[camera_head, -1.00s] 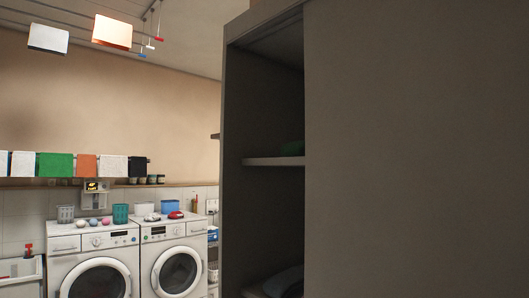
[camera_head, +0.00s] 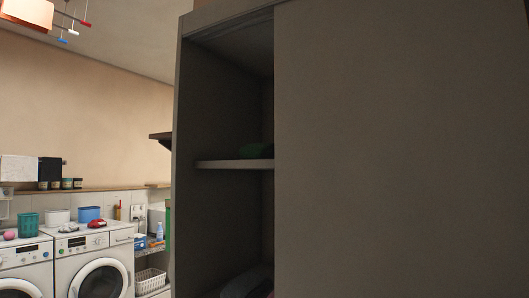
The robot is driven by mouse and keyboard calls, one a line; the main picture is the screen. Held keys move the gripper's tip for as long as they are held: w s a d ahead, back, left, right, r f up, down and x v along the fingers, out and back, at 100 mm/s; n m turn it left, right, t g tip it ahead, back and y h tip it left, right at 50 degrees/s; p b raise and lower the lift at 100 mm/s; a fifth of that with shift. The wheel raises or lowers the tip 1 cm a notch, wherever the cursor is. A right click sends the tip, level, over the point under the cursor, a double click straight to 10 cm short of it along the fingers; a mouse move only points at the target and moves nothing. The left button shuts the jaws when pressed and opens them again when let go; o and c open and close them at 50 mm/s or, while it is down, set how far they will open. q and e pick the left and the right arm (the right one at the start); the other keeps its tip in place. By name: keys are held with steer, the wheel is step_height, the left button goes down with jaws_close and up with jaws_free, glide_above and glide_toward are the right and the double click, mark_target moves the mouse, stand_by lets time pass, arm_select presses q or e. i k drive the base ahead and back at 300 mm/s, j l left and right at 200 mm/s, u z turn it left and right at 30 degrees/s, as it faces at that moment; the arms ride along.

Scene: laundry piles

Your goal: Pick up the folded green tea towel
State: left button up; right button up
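A dark green cloth-like item (camera_head: 256,150) lies on the upper shelf (camera_head: 228,164) of a tall grey cabinet, partly hidden behind the cabinet's front panel. It is in shadow, and I cannot tell whether it is the folded green tea towel. Neither of my grippers is in view.
The cabinet's large front panel (camera_head: 400,150) fills the right side, leaving a narrow opening at its left. A dark bundle (camera_head: 248,282) lies in the lower compartment. Two washing machines (camera_head: 93,262) with baskets on top stand at the left. A white basket (camera_head: 150,280) sits beside them.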

mark_target(262, 150)
steer(key=z, duration=0.65)
steer(key=j+z, duration=1.3)
steer(key=k+j, duration=0.05)
